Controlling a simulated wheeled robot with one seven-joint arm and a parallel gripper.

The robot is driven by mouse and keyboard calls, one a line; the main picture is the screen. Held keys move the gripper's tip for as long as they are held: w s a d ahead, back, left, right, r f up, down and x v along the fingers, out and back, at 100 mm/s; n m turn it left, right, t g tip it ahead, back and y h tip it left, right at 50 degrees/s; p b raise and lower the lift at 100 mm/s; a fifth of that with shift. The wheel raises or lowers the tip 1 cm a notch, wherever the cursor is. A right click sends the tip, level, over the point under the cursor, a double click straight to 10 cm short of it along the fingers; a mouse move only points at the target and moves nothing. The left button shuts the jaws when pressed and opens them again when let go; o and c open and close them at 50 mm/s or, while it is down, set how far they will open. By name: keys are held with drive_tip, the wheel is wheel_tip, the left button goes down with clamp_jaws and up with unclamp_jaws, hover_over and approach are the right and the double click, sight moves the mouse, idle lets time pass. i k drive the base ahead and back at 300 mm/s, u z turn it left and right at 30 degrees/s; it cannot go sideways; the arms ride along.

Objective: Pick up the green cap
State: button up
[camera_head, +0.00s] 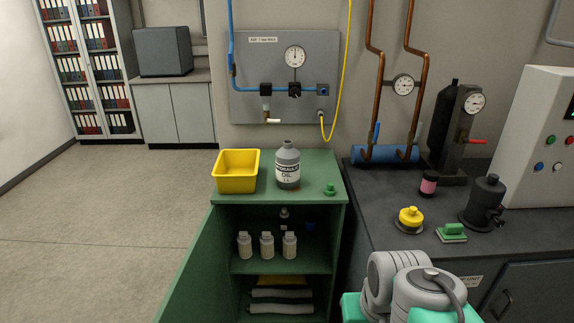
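A small green cap (330,189) sits on top of the green cabinet (318,166), near its right front corner. It is to the right of a grey bottle labelled hydraulic oil (287,168), apart from it. Nothing covers the cap. Grey and teal links of my arm show at the bottom right, in front of the dark counter. My gripper's fingers cannot be seen.
A yellow bin (236,171) stands left of the bottle. The cabinet door (186,272) hangs open, with white bottles (267,245) inside. The dark counter (385,215) holds a yellow knobbed part (410,218), a green block (452,233) and a black-and-pink jar (428,184).

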sight(329, 191)
drive_tip(key=u, duration=0.25)
drive_tip(key=i, duration=0.8)
drive_tip(key=u, duration=0.55)
drive_tip(key=i, duration=0.5)
drive_tip(key=u, duration=0.15)
